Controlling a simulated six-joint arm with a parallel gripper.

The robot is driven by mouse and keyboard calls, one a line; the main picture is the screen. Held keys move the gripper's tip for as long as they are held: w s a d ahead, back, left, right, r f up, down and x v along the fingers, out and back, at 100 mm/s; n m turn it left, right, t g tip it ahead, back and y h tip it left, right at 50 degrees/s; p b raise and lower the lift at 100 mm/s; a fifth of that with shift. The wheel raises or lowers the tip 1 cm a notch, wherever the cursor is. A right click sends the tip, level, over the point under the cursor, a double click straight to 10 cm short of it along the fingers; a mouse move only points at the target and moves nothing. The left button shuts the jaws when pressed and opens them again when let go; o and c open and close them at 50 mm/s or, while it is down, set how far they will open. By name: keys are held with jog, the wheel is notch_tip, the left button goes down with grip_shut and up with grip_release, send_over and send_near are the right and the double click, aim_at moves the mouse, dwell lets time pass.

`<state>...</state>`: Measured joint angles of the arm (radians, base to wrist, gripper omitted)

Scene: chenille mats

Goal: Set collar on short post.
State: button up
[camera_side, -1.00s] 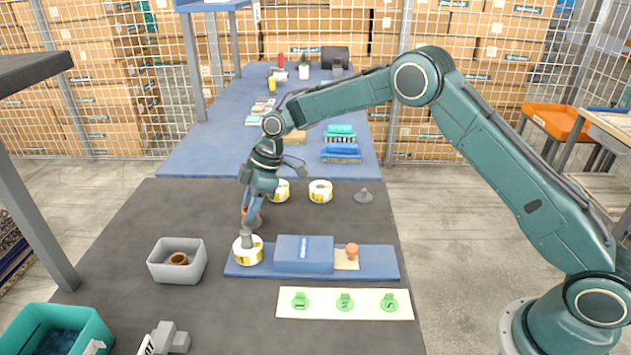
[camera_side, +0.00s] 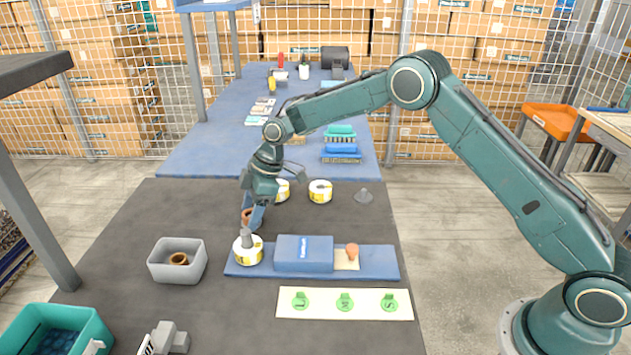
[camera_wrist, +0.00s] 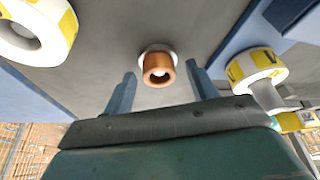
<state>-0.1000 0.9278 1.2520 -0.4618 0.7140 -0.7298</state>
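I cannot tell whether that centre is the post's top. In the side view the collar (camera_side: 247,216) shows beside my fingers, its lower part hard to make out. My gripper (camera_wrist: 162,88) is open, one finger to each side of the collar with visible gaps, apparently not touching it. A second brown ring (camera_side: 178,259) lies in the grey bin (camera_side: 161,270).
A blue board (camera_side: 370,262) in front carries a yellow-white roll (camera_side: 248,252) with a grey stub, a blue block (camera_side: 303,253) and an orange knob (camera_side: 352,250). A white strip (camera_side: 322,311) lies in front.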

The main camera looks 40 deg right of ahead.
jog(key=shift+r, duration=0.1)
jog(key=v, duration=1.3)
jog(key=shift+d+r, duration=0.25)
jog(key=shift+s, duration=0.1)
dwell(0.3)
jog(key=s+d+r+m+t+h, duration=0.1)
jog(key=s+d+r+m, duration=0.15)
jog(key=s+r, duration=0.55)
jog(key=s+d+r+m+t+h, duration=0.15)
jog(key=s+r+m, duration=0.35)
jog(key=s, duration=0.5)
jog(key=s+d+f+m, duration=0.1)
jog(key=s+d+m, duration=0.2)
jog(key=s, duration=0.8)
jog(key=s+d+f+m+t+h, duration=0.1)
jog(key=s+d+f+m, duration=0.1)
jog(key=s, duration=0.9)
jog(key=shift+s+d+f+m, duration=0.25)
jog(key=shift+d+m, duration=0.3)
jog(key=shift+d, duration=0.3)
